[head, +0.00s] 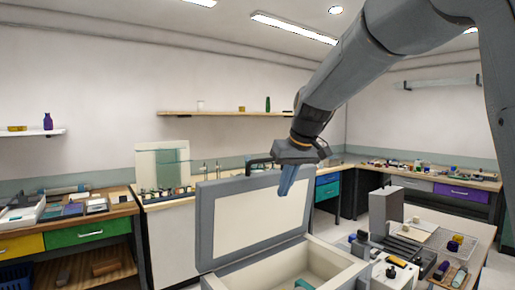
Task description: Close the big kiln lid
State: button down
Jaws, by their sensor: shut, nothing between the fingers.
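The big kiln (345,272) stands low in the middle of the head view. Its lid (258,222) is raised and stands nearly upright at the back edge, with its pale inner face toward me and a grey frame around it. A dark handle bar (262,162) shows at the lid's top edge. My gripper (287,187) is shut and empty, pointing down in front of the upper right part of the lid. I cannot tell whether it touches the lid. Part of a teal object (304,284) shows inside the kiln.
A table (483,240) on the right holds a grey upright block (385,212), a wire tray (455,243) and small items close to the kiln. A wooden bench (120,210) with drawers stands at the left. More benches line the back walls.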

jog(key=w+a+r+n+t+y+p, duration=0.1)
jog(key=w+a+r+n, duration=0.15)
jog(key=r, duration=0.65)
jog(key=w+a+r+n+t+y, duration=0.1)
jog(key=w+a+r, duration=0.25)
jog(key=r, duration=0.55)
jog(key=p, duration=0.6)
send_over(255, 173)
jog(key=shift+m, duration=0.25)
notch_tip(255, 173, down, 8)
jog(key=shift+w, duration=0.1)
jog(key=shift+s+d+f, duration=0.45)
jog(key=shift+s, duration=0.05)
jog(key=shift+d, duration=0.1)
